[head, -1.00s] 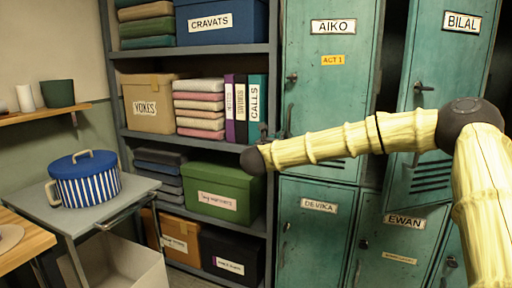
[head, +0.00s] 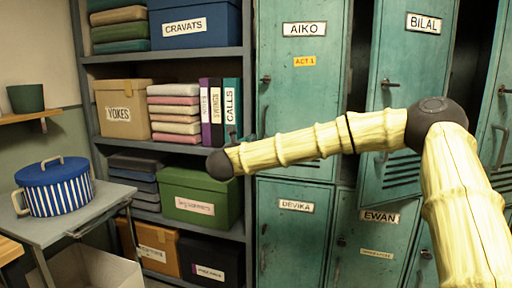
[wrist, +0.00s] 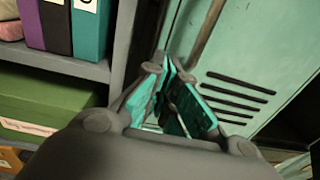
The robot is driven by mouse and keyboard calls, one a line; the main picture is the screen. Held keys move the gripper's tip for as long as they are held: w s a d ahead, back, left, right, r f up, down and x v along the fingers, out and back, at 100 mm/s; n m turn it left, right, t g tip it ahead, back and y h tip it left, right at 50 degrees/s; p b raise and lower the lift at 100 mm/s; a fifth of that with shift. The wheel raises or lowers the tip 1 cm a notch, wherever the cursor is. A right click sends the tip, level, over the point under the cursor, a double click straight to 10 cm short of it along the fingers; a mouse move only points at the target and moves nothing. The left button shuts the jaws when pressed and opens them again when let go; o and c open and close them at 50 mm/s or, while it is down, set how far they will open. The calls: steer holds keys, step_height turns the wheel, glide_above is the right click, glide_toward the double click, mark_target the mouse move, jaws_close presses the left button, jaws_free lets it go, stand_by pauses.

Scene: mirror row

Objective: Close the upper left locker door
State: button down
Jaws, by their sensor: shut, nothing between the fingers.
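The upper left locker door, labelled AIKO (head: 303,120), is a worn teal metal panel with an orange ACT 1 tag, a dark handle near its left edge and vent slots low down. A dark strip shows beside its right edge; I cannot tell surely how far it stands ajar. In the wrist view the slotted lower part of a teal door (wrist: 255,70) is just ahead and to the right of my gripper (wrist: 168,65). Its fingers are shut and empty. Contact with the door is unclear.
The BILAL door (head: 405,100) stands ajar at the right. Lower doors DEVIKA (head: 295,235) and EWAN (head: 375,250) sit below. A grey shelf (head: 245,200) with boxes, binders and folded cloth adjoins the lockers. A striped pot (head: 58,188) stands on a side table at the left.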

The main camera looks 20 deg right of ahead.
steer(key=v, duration=1)
steer(key=s+a+f+n+t+y, duration=0.1)
steer(key=a+f+n+y, duration=0.35)
steer(key=f+n, duration=0.65)
steer(key=s+a+f+n+y, duration=0.1)
steer(key=a+f+n+y, duration=0.35)
steer(key=f, duration=1.15)
steer(key=s+a+f+n+g+y, duration=0.25)
steer(key=s+f+n, duration=0.75)
steer(key=f, duration=0.5)
steer(key=s+a+f+n+g+y, duration=0.15)
steer(key=s+f+n+g, duration=0.4)
steer(key=s+f, duration=0.85)
steer(key=s+d+f+n+g, duration=0.2)
steer(key=s+f+n, duration=0.2)
steer(key=s, duration=0.4)
steer(key=s+d+f+n+g, duration=0.2)
steer(key=s+d+f+n, duration=0.15)
steer(key=s, duration=0.55)
steer(key=s+d+f+n+g, duration=0.25)
steer(key=s+n, duration=0.25)
steer(key=s, duration=0.3)
step_height(320, 180, up, 19)
steer(key=s+h+p, duration=0.1)
steer(key=p, duration=1.9)
steer(key=shift+a+r, duration=0.2)
